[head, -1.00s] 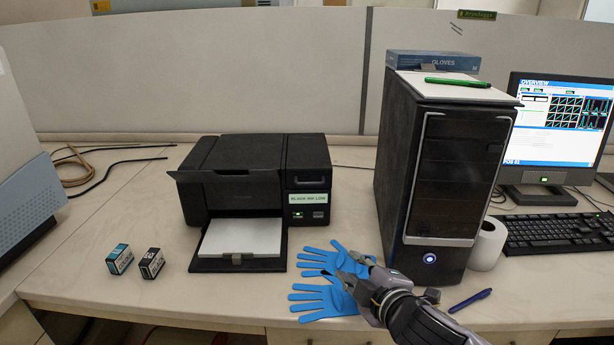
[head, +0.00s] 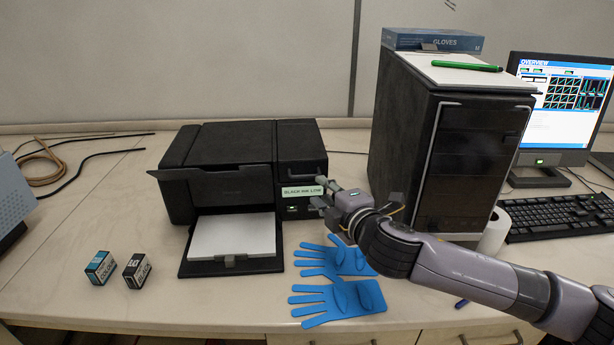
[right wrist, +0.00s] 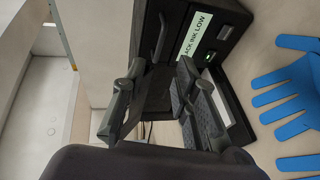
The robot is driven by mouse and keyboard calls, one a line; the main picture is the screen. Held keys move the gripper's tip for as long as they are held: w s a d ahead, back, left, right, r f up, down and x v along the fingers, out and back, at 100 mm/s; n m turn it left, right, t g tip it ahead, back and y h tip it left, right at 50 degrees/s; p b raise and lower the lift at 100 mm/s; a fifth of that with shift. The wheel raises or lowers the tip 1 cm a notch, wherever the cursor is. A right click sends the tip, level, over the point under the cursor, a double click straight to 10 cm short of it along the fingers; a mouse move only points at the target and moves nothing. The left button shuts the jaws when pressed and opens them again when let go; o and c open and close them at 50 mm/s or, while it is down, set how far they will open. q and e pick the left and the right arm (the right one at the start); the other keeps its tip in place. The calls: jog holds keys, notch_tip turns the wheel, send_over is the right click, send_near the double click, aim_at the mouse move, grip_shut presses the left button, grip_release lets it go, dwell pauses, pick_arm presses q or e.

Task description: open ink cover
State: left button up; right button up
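The black printer (head: 225,148) stands at the middle of the desk. Its ink cover (head: 302,168) is the front panel on its right side, with a bar handle, and looks closed. A label (head: 300,191) reading "BLACK INK LOW" is below the handle. The handle (right wrist: 159,38) also shows in the right wrist view, beyond the fingers. My right gripper (head: 321,191) is in front of the printer's right side, near the label's right end, with its fingers apart and nothing between them. It also shows open in the right wrist view (right wrist: 158,90). My left gripper is not in view.
A black computer tower (head: 440,140) stands close to the right of my right gripper. Blue gloves (head: 345,300) lie below it. The paper tray (head: 232,240) sticks out in front. Two small ink boxes, one blue (head: 100,267) and one black (head: 137,271), stand left.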

aim_at(306, 177)
jog(key=x, duration=0.4)
jog(key=shift+w+a, duration=0.15)
jog(key=shift+w, duration=0.2)
jog(key=x, duration=0.3)
jog(key=shift+w+a+p, duration=0.1)
jog(key=shift+p, duration=0.25)
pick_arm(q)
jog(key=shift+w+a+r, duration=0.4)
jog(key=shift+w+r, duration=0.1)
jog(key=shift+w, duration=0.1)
pick_arm(e)
jog(key=shift+w+a+f, duration=0.2)
jog(key=shift+w+a, duration=0.05)
jog(key=shift+w, duration=0.3)
grip_shut()
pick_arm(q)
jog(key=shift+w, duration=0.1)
